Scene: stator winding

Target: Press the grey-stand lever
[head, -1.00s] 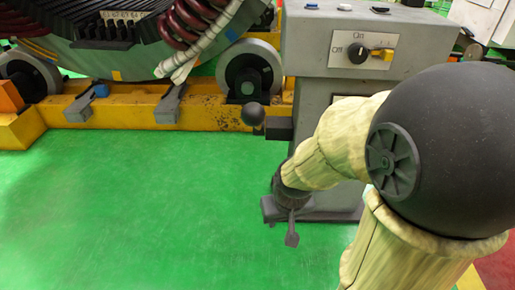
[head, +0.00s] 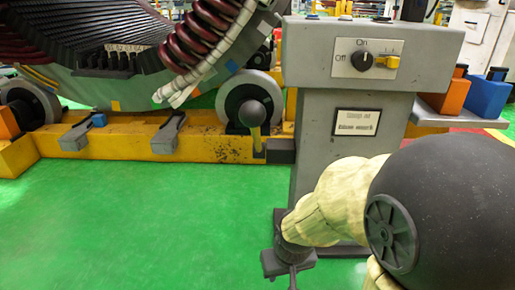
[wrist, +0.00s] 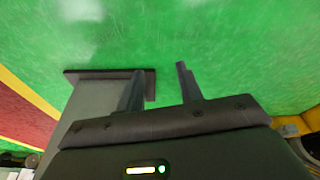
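The grey stand (head: 345,115) is at centre right in the head view. Its lever (head: 254,125) has a black ball knob on a yellowish shaft and rises from a dark bracket on the stand's left side. My gripper (head: 292,274) hangs low, pointing down in front of the stand's foot, well below and a little right of the lever. In the wrist view my gripper (wrist: 160,70) has its two dark fingers apart with nothing between them. The stand (wrist: 92,100) also shows there, behind and left of the fingers. The lever is not visible in the wrist view.
The stator (head: 110,60) with dark red coils rests on rollers over a yellow base (head: 200,149). The stand's panel carries an Off/On rotary switch (head: 362,61). Orange and blue bins (head: 487,97) stand on a shelf at right. The green floor (head: 140,220) at left is clear.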

